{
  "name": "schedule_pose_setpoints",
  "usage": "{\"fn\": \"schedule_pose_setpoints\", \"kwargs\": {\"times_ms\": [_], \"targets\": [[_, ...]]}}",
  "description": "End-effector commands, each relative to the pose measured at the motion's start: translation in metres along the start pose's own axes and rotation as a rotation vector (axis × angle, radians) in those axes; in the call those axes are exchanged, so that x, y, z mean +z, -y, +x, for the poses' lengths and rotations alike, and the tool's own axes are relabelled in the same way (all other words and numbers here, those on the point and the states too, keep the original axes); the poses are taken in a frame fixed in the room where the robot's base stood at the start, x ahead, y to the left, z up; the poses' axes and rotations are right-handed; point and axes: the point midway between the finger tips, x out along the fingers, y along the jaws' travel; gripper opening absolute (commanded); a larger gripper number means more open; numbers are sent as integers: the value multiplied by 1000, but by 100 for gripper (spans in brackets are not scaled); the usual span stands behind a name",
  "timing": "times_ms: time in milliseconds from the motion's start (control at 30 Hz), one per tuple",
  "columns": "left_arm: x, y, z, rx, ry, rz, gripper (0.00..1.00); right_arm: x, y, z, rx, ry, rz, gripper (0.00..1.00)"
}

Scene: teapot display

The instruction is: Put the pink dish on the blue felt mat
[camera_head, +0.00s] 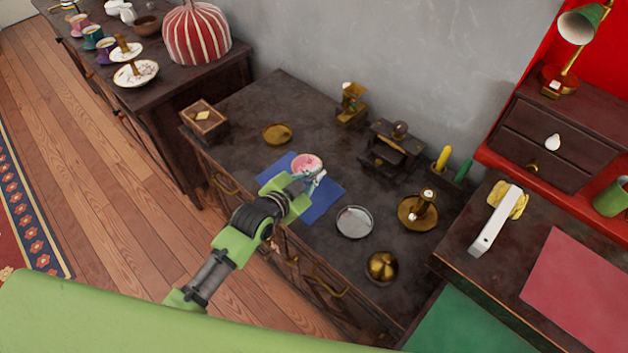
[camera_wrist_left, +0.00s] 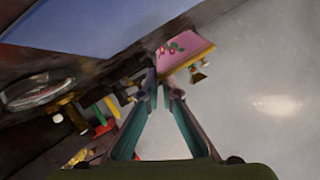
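The pink dish (camera_head: 306,162) is small, with a floral pattern. In the head view it overlaps the back part of the blue felt mat (camera_head: 322,205), which lies on the dark cabinet top. My left gripper (camera_head: 312,181) is at the dish's near side and covers part of the mat. In the left wrist view the fingertips (camera_wrist_left: 164,84) are close together at the edge of the dish (camera_wrist_left: 187,46), and they look shut on it. The mat (camera_wrist_left: 75,22) fills the upper left there. I cannot tell whether the dish touches the mat. My right gripper is not in view.
A silver dish (camera_head: 354,222), a brass candle holder (camera_head: 417,212) and a brass bowl (camera_head: 382,266) stand right of the mat. A small brass plate (camera_head: 277,134) and a wooden box (camera_head: 204,121) are left. Dark grinders (camera_head: 388,150) stand behind.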

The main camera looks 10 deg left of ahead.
Motion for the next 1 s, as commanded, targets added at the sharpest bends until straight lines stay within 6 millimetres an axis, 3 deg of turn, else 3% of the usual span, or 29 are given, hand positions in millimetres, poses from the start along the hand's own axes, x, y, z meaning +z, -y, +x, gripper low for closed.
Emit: {"fn": "schedule_pose_setpoints", "kwargs": {"times_ms": [167, 333, 567, 667, 1000], "targets": [[14, 3, 10, -1, 1, 1, 0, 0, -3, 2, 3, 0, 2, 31], [32, -9, 19, -1, 1, 1, 0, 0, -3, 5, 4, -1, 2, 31], [34, -10, 20, -1, -1, 1, 0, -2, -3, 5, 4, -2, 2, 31], [34, -11, 20, -1, 0, 1, 21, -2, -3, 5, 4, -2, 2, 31], [34, -11, 19, -1, 0, 0, 21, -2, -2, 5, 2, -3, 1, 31]]}}
